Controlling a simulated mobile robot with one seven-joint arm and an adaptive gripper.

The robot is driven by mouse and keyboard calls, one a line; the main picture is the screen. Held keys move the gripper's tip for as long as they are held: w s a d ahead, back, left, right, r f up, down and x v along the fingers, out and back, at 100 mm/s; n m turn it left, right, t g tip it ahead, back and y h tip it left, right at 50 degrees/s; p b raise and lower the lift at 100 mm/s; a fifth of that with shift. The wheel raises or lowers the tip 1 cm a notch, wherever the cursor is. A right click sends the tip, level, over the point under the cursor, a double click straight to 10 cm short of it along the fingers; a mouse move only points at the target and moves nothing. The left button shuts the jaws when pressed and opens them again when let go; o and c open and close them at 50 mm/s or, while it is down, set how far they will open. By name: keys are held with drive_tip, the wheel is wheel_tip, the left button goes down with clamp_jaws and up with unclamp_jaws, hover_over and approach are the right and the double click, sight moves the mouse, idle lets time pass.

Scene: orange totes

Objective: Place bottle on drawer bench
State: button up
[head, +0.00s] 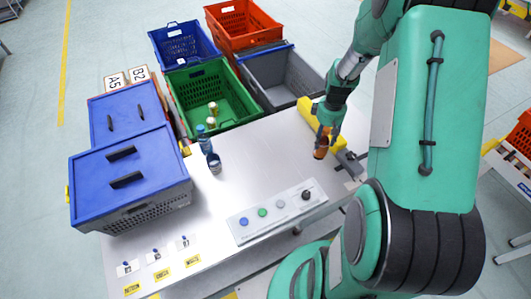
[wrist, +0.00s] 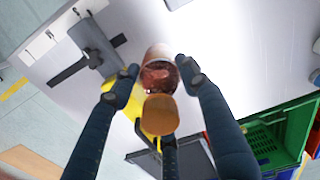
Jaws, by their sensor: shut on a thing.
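A brown-orange bottle (head: 320,151) is held at the right side of the light grey bench (head: 255,175). My gripper (head: 328,126) comes down over it and is shut on its upper part. In the wrist view the bottle (wrist: 159,72) sits between the two dark fingertips of my gripper (wrist: 160,76), with the bench top around it. The bottle looks roughly upright. I cannot tell whether its base touches the bench.
Two dark blue bottles (head: 205,141) stand on the bench left of centre. A button panel (head: 270,215) is at the front, a yellow-and-grey device (head: 308,108) is beside the gripper. Blue lidded totes (head: 130,165) are at the left; a green crate (head: 235,100) is behind. The bench middle is clear.

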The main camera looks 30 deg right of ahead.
drive_tip(key=w+a+n+b, duration=0.1)
drive_tip(key=a+n, duration=0.4)
drive_tip(key=a, duration=0.8)
drive_tip(key=w+a+r+n+b, duration=0.1)
drive_tip(key=w+a+n, duration=0.3)
drive_tip(key=a, duration=1)
drive_tip(key=w+a+r+n+b, duration=0.1)
drive_tip(key=a+n, duration=0.5)
drive_tip(key=a, duration=0.8)
drive_tip(key=shift+w+a+r+b, duration=0.15)
drive_tip(key=shift+w+a+b, duration=0.05)
drive_tip(key=shift+w+b, duration=0.75)
wheel_tip(320, 180, down, 6)
drive_tip(key=b, duration=0.1)
drive_tip(key=shift+f, duration=0.2)
drive_tip(key=shift+f+b, duration=0.45)
drive_tip(key=shift+f, duration=1.35)
